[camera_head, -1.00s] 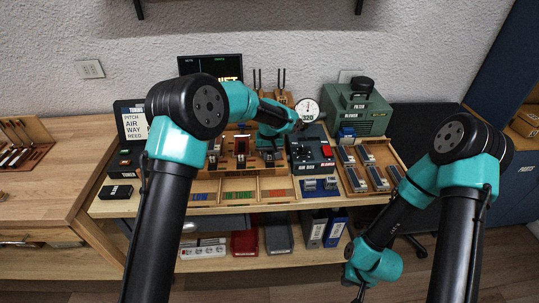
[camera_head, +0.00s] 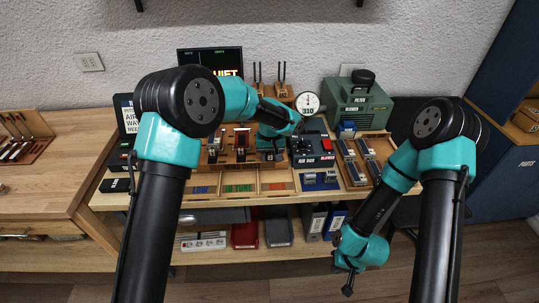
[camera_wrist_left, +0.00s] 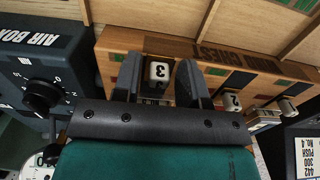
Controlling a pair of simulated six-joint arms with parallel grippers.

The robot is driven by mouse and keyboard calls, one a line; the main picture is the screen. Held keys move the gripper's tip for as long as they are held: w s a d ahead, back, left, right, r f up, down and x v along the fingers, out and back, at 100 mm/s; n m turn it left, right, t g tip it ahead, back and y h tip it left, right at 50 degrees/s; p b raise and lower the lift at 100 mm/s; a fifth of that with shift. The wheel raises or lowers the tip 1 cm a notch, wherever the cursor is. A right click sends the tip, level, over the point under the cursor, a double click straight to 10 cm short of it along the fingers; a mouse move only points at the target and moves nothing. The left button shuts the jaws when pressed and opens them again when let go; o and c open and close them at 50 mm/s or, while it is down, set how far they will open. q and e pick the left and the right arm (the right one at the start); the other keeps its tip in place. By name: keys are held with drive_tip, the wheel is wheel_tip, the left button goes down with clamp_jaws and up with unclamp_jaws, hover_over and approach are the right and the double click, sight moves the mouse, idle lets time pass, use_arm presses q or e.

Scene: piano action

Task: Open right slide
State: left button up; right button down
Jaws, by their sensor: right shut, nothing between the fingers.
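The wind chest (camera_wrist_left: 235,62) is a wooden box with a row of slides, each ending in a white numbered knob. The knob marked 3 (camera_wrist_left: 157,72), on the slide nearest the air box, is between the fingers of my left gripper (camera_wrist_left: 160,82). These fingers are apart, one on each side of the knob; I cannot tell whether they touch it. In the head view my left gripper (camera_head: 271,153) is at the right end of the wind chest, partly hidden by its arm. My right gripper (camera_head: 347,289) is shut and empty, low in front of the bench.
The dark air box (camera_head: 312,150) with a knob and a red switch is just right of the left gripper. A round gauge (camera_head: 308,103) stands behind it. A green blower (camera_head: 358,105) and a wooden tray of blocks (camera_head: 357,181) are further right.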

use_arm(q)
drive_tip(key=shift+o, duration=0.5)
drive_tip(key=shift+w+r, duration=0.1)
drive_tip(key=shift+r, duration=0.1)
wheel_tip(320, 180, up, 17)
drive_tip(key=shift+a, duration=0.1)
idle(0.4)
